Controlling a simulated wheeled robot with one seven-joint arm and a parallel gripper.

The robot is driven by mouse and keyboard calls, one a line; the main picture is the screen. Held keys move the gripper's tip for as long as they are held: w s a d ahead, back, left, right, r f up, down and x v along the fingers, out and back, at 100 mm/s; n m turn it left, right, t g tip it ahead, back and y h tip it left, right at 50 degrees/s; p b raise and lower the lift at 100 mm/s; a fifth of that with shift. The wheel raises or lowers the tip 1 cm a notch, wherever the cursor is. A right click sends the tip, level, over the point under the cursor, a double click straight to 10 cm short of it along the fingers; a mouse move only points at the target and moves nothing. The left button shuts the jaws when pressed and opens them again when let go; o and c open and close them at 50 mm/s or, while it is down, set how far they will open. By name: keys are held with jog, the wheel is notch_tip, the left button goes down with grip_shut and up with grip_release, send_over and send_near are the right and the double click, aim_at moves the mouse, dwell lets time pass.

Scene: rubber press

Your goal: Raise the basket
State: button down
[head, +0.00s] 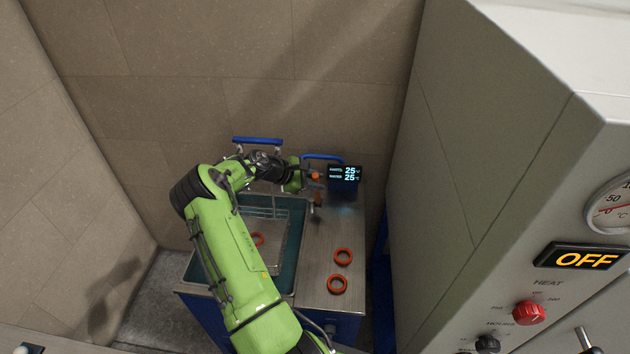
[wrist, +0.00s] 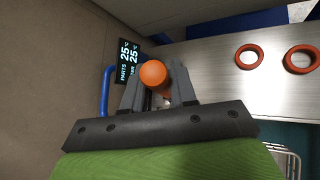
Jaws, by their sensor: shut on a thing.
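The wire basket (head: 279,250) sits in the teal-lined tank (head: 293,277), with an orange ring (head: 257,239) showing inside it. My green arm covers much of the tank and part of the basket. A bit of pale wire (wrist: 290,158) shows at the lower right of the wrist view. My gripper (head: 305,176) is beside the digital display, right of the tank's back. In the wrist view, my gripper (wrist: 159,88) is shut on a round orange knob (wrist: 153,73) between its dark fingers. What the knob is attached to is hidden.
The display (head: 344,173) reads 25 twice. Two orange rings (head: 343,257) (head: 337,285) lie on the metal top (head: 318,234). A large grey cabinet (head: 470,150) stands right; walls are left and behind.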

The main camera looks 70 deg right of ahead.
jog(key=c, duration=1.3)
grip_release()
jog(key=shift+w+d+r, duration=0.1)
jog(key=shift+d+r, duration=0.1)
jog(key=shift+r, duration=0.1)
jog(key=shift+c, duration=0.2)
jog(key=o, duration=0.3)
jog(key=shift+d+f, duration=0.1)
jog(key=shift+f, duration=0.1)
jog(key=b+v, duration=0.1)
jog(key=v, duration=1.4)
jog(key=shift+w+a+r, duration=0.2)
jog(key=shift+r, duration=0.05)
